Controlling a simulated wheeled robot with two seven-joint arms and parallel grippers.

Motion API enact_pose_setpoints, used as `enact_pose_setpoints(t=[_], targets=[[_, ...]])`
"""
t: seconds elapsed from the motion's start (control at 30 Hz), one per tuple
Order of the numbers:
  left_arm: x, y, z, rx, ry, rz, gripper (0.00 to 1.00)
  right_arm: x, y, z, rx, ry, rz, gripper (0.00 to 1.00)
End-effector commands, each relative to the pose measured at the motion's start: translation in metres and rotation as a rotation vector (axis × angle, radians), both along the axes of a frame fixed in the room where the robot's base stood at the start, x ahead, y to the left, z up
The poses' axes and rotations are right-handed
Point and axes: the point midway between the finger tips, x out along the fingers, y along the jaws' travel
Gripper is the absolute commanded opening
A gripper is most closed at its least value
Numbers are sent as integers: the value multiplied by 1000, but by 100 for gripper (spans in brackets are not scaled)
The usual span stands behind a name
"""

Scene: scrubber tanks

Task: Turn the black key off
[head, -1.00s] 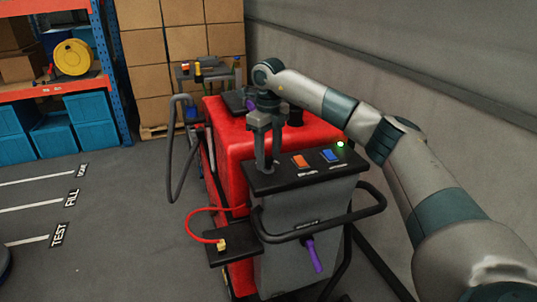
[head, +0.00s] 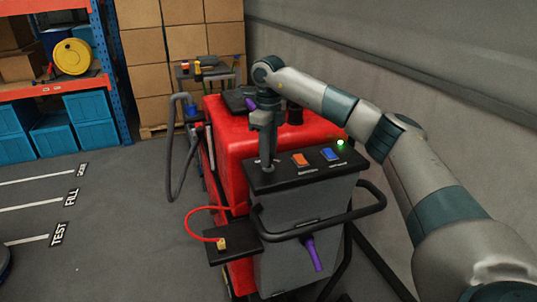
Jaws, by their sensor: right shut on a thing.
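My right gripper (head: 266,158) points straight down at the left end of the black control panel (head: 285,174) on top of the scrubber. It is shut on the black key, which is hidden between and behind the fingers. I cannot see the key's angle directly. An orange switch (head: 300,159) and a blue switch (head: 329,154) sit between the gripper and the lamp. My left gripper is not in view.
The scrubber has a red tank (head: 228,135), a dark handlebar (head: 320,229) and a purple lever (head: 314,253). A red cable (head: 192,218) loops to a small side shelf (head: 240,248). A second machine (head: 207,70) stands behind. Open floor lies at left.

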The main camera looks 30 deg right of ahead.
Motion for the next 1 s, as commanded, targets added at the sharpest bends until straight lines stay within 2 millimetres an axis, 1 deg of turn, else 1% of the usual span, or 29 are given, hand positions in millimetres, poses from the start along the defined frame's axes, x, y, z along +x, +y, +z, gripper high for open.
enact_pose_setpoints(t=[0.6, 0.8, 1.0], targets=[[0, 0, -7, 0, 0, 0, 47, 0, 0, 0, 0, -2, 563, 6], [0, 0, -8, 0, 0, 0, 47, 0, 0, 1, 1, -2, 712, 6], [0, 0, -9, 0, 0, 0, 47, 0, 0, 1, 1, -2, 807, 6]])
